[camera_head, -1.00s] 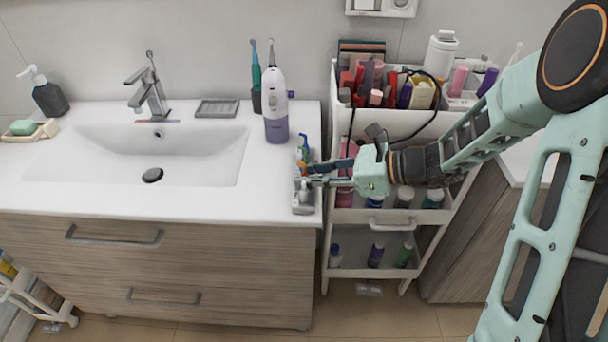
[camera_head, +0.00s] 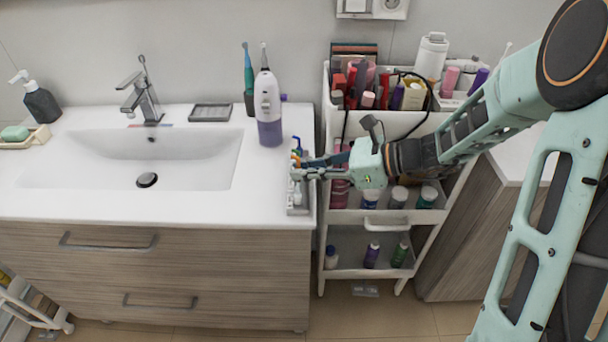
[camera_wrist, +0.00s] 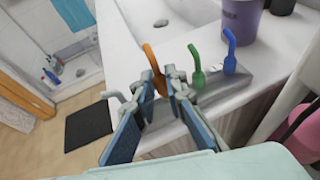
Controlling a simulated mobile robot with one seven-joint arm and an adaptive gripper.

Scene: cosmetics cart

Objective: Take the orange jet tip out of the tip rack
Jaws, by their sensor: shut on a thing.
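The orange jet tip (camera_wrist: 152,60) stands between the two fingers of my gripper (camera_wrist: 163,84) in the wrist view, its bent top showing above them. My gripper is shut on it; in the head view my gripper (camera_head: 301,172) is over the tip rack (camera_head: 297,207). The grey tip rack (camera_wrist: 238,80) also shows in the wrist view. A green tip (camera_wrist: 196,68) and a blue tip (camera_wrist: 229,52) stand in it right of my fingers. A pale grey tip (camera_wrist: 115,97) is to their left. My fingers hide the orange tip's lower end, so I cannot tell whether it is clear of its slot.
The rack is at the right edge of the white counter (camera_head: 250,205), beside the sink (camera_head: 190,165). A white and purple flosser (camera_head: 268,110) stands behind it. The crowded cosmetics cart (camera_head: 385,215) is just right of the counter, under my arm. Counter left of the rack is clear.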

